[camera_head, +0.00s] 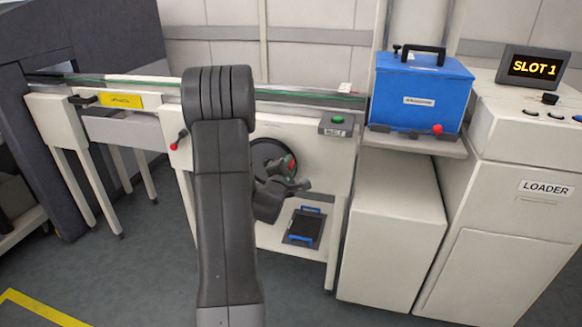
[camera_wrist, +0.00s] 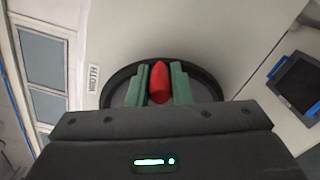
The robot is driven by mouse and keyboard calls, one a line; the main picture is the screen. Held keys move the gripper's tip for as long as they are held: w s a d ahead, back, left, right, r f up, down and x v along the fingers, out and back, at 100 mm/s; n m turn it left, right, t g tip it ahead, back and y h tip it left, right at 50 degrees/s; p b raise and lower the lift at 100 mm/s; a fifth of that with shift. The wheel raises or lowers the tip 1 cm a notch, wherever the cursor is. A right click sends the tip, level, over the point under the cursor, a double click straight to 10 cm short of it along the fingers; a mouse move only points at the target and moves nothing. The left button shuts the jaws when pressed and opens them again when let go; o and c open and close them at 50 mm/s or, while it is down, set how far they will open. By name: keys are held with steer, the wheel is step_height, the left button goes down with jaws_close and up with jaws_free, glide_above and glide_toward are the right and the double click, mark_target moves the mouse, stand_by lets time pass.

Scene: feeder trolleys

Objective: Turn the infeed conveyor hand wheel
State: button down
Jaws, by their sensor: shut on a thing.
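The hand wheel (camera_head: 266,152) is a dark round wheel on the white front panel of the infeed conveyor (camera_head: 318,157). My arm hides part of it in the head view. In the wrist view its dark rim (camera_wrist: 115,85) shows behind the fingers. The wheel's red handle (camera_wrist: 159,82) stands between the two green fingers. My gripper (camera_wrist: 160,85) is shut on this red handle. In the head view my gripper (camera_head: 288,168) is at the right side of the wheel.
A blue box (camera_head: 420,95) with a black handle stands right of the conveyor, beside the loader (camera_head: 535,215). A dark tray with blue ends (camera_head: 304,228) lies on the shelf below the wheel. A red-knobbed lever (camera_head: 178,139) is left of my arm.

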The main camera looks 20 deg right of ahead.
steer(key=shift+w+a+r, duration=0.2)
steer(key=shift+a+r, duration=0.05)
steer(key=shift+r, duration=0.25)
steer(key=c, duration=1.3)
jaws_free()
steer(key=shift+a, duration=0.1)
steer(key=v, duration=1.3)
steer(key=shift+s+a+p, duration=0.2)
steer(key=shift+s+p, duration=0.1)
steer(key=shift+p, duration=0.05)
steer(key=shift+w, duration=0.1)
steer(key=x, duration=1.3)
steer(key=shift+w+d, duration=0.2)
steer(key=shift+d, duration=0.1)
